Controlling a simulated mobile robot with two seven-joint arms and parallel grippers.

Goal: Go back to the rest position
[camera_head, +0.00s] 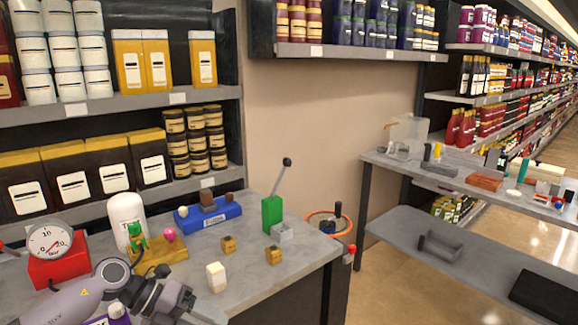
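My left arm comes in from the lower left corner. Its gripper (172,301) is over the near left part of the grey table (225,275), low in the view. Its fingers are dark and partly hidden, so I cannot tell whether they are open. I see nothing clearly held in it. A cream block (216,277) stands just to its right. A purple item (115,314) shows beside the arm at the bottom edge. My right gripper is not in view.
The table bears a gauge (50,242) on a red block, a white bottle (126,220), a blue tray (208,217), a green block (272,212) with a lever and yellow blocks (228,244). Stocked shelves (130,100) stand behind. A second table (450,180) is right.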

